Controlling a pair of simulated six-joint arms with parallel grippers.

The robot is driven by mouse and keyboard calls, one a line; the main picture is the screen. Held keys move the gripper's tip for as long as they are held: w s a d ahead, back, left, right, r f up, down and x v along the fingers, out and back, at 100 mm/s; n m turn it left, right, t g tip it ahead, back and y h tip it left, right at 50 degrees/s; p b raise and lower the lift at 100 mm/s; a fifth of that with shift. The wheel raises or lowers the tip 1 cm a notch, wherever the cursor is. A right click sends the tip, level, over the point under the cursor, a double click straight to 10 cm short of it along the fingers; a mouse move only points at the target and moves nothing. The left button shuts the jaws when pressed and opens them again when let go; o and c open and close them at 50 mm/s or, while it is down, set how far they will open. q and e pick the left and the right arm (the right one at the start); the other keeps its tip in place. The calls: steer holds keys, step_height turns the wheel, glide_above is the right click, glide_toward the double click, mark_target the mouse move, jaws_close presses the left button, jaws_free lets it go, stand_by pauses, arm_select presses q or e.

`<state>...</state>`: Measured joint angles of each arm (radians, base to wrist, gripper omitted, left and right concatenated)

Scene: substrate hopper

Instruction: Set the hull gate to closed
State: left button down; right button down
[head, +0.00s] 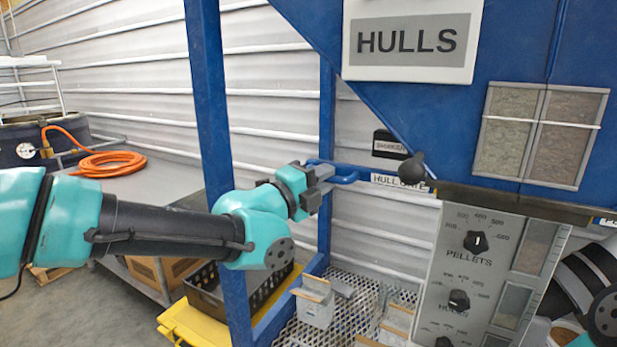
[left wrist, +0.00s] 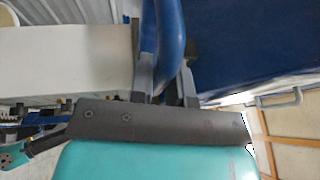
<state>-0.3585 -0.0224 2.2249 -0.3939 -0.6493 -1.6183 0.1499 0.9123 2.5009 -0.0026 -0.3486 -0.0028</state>
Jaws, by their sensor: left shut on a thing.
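The blue hopper (head: 450,125) carries a large HULLS sign (head: 407,42). Below its sloping wall is a strip labelled HULL GATE (head: 397,181), with a blue loop handle (head: 345,166) at its left end. My left gripper (head: 324,181) is shut on this handle, beside the blue frame post. In the left wrist view the fingers (left wrist: 165,82) sit on either side of the blue handle (left wrist: 165,40). The gate plate itself is mostly hidden. My right arm shows at the lower right edge of the head view; its gripper is out of frame.
A control panel (head: 478,284) with PELLETS and HULLS dials hangs below the hopper. A black knob (head: 413,168) sits by the label. Small boxes (head: 315,303) stand on the mesh floor. An orange hose (head: 108,164) lies on the bench behind.

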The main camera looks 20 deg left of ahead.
arm_select(q)
steer(key=shift+d, duration=0.15)
steer(key=c, duration=1.4)
jaws_free()
steer(key=shift+d, duration=0.2)
steer(key=o, duration=0.3)
steer(key=shift+a, duration=0.1)
